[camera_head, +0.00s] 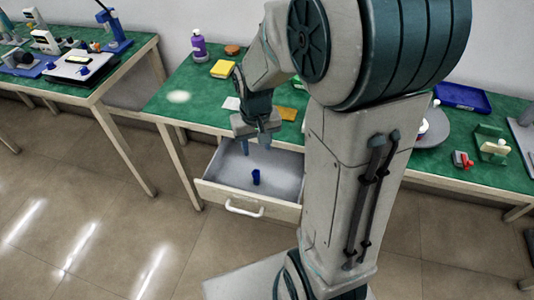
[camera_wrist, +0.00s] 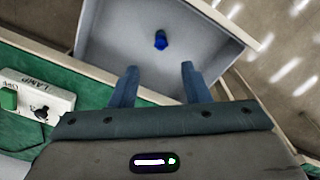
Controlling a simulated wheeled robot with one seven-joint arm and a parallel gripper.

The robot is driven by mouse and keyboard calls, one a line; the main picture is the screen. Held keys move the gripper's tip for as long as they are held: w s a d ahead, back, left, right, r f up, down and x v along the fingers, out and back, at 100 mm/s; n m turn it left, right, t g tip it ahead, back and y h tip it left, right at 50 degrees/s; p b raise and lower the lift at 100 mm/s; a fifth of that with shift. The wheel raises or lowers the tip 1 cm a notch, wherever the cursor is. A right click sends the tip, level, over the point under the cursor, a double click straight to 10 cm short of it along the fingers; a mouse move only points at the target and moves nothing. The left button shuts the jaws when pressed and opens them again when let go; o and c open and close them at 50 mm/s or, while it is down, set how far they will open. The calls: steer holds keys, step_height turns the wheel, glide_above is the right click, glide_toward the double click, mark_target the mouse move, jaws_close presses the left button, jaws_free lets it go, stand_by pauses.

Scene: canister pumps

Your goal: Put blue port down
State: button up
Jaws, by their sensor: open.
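The blue port (camera_head: 256,177) is a small blue cylinder on the floor of an open drawer (camera_head: 215,166). It also shows in the wrist view (camera_wrist: 160,40), near the top middle, beyond my fingertips. My gripper (camera_head: 258,146) is above the back part of the drawer, apart from the blue port. In the wrist view my gripper (camera_wrist: 158,68) has its two blue fingers spread with nothing between them.
The drawer is pulled out below a green-topped table (camera_head: 190,88). A purple bottle (camera_head: 198,45) and yellow block (camera_head: 222,69) stand on it. A labelled white box (camera_wrist: 38,92) is near the drawer. The rest of the drawer looks clear.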

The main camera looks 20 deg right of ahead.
steer(key=s+r+t, duration=0.2)
steer(key=s+r, duration=0.7)
steer(key=s, duration=0.3)
steer(key=shift+a, duration=0.15)
steer(key=shift+r, duration=0.1)
stand_by(0.5)
